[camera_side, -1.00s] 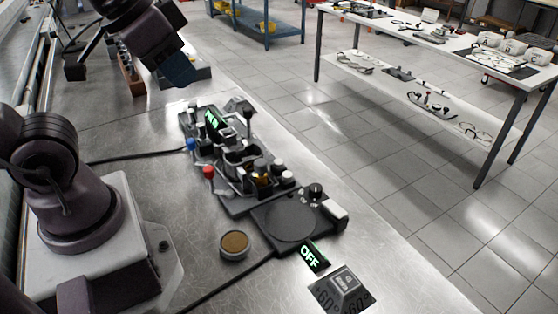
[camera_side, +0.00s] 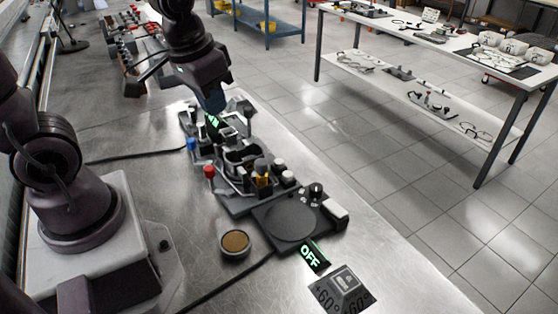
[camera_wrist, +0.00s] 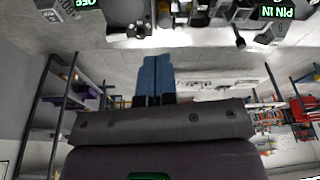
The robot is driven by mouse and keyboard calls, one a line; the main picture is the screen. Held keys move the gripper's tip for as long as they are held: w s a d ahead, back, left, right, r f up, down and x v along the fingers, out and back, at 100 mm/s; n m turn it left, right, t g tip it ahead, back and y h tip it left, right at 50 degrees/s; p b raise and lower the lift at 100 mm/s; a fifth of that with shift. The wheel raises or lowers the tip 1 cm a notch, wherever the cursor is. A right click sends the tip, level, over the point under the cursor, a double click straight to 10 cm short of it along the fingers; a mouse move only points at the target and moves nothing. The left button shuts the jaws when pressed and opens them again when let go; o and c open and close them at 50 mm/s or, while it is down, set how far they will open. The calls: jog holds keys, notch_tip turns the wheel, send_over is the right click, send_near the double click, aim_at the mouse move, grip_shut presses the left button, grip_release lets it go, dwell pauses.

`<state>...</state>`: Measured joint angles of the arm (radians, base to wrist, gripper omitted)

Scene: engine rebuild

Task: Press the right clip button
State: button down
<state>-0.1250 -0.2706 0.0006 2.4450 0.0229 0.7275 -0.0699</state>
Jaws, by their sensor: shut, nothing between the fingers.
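The black fixture (camera_side: 240,208) lies on the metal bench and carries metal clamps, posts and knobs. A blue knob (camera_side: 191,144) and a red knob (camera_side: 208,171) stand along its left side. White-topped buttons (camera_side: 280,166) sit on its right side. I cannot tell which part is the right clip button. My gripper (camera_side: 214,103) is above the far end of the fixture, close to a green-lit display (camera_side: 212,122). Its blue fingers (camera_wrist: 155,76) are together and empty in the wrist view, with the fixture at the upper edge of that picture.
A round plate (camera_side: 290,222) fills the fixture's near end. A lit OFF sign (camera_side: 315,257), a brown-topped round tin (camera_side: 235,242) and a grey block (camera_side: 346,290) are close by. Cables cross the bench.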

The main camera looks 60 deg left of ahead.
aim_at(277, 160)
jog(key=w+a+f+n+t, duration=0.1)
jog(key=w+a+f+n, duration=0.1)
jog(key=w+f, duration=0.2)
jog(key=w+a+f+n+t, duration=0.1)
jog(key=w+a+f+n, duration=0.1)
jog(key=w+f, duration=0.2)
jog(key=w+a+f+n+t, duration=0.1)
jog(key=w+a+f+n, duration=0.1)
jog(key=f, duration=0.4)
jog(key=shift+w+a+n+y, duration=0.25)
jog(key=shift+w+n+y, duration=0.2)
jog(key=shift+w, duration=0.65)
jog(key=w+r+t, duration=0.1)
jog(key=w+n+t, duration=0.1)
jog(key=w+r+n+t, duration=0.1)
jog(key=w, duration=0.1)
jog(key=shift+a+r+n+y, duration=0.25)
jog(key=shift+r, duration=0.1)
jog(key=shift+f, duration=0.15)
jog(key=shift+f, duration=4.25)
jog(key=shift+f, duration=0.1)
jog(key=shift+f, duration=0.35)
